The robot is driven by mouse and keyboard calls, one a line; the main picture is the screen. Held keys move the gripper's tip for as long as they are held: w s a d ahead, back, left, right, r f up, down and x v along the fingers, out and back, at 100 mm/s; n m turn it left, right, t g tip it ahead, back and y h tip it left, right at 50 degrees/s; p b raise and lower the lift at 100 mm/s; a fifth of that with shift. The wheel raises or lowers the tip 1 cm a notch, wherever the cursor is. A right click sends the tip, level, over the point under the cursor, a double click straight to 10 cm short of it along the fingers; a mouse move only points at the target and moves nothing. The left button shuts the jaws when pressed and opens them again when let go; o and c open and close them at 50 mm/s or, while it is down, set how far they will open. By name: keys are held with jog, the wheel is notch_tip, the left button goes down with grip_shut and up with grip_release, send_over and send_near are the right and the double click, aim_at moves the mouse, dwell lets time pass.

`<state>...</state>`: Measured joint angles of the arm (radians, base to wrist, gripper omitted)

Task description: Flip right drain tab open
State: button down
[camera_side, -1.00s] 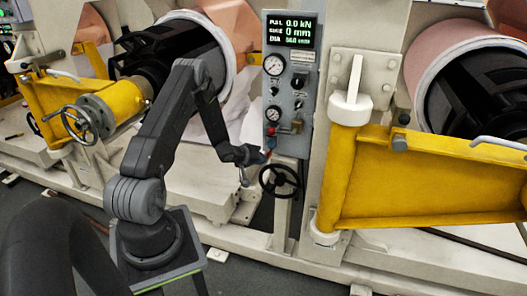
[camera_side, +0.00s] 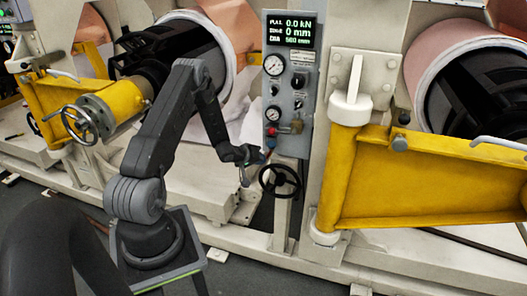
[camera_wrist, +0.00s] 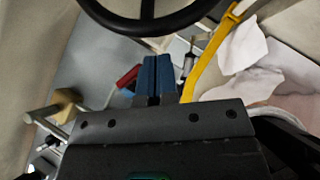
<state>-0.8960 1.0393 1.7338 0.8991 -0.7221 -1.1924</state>
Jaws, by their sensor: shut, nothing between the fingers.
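My gripper (camera_wrist: 156,60) shows in the wrist view as two blue fingers side by side, shut and empty. A red tab or lever (camera_wrist: 128,77) lies just left of the fingers, with a small gap that is hard to judge. In the side view a red lever (camera_side: 295,127) shows low on the grey control panel (camera_side: 275,97). My gripper end is just below and left of it, at the panel's lower edge, partly dark and small. I cannot tell for certain which part is the right drain tab, or whether it stands open or shut.
A black handwheel (camera_side: 280,181) stands just below the panel, close to my gripper; its rim (camera_wrist: 150,25) crosses the top of the wrist view. A yellow swing arm (camera_side: 430,185) fills the right. Copper foil rolls (camera_side: 460,50) and white machine frames surround the work.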

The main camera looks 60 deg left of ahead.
jog(key=shift+d, duration=0.1)
jog(key=shift+w+d+r, duration=0.5)
jog(key=shift+w, duration=0.15)
jog(key=v, duration=1.3)
jog(key=shift+s, duration=0.5)
jog(key=shift+a+g, duration=0.1)
jog(key=shift+g, duration=0.2)
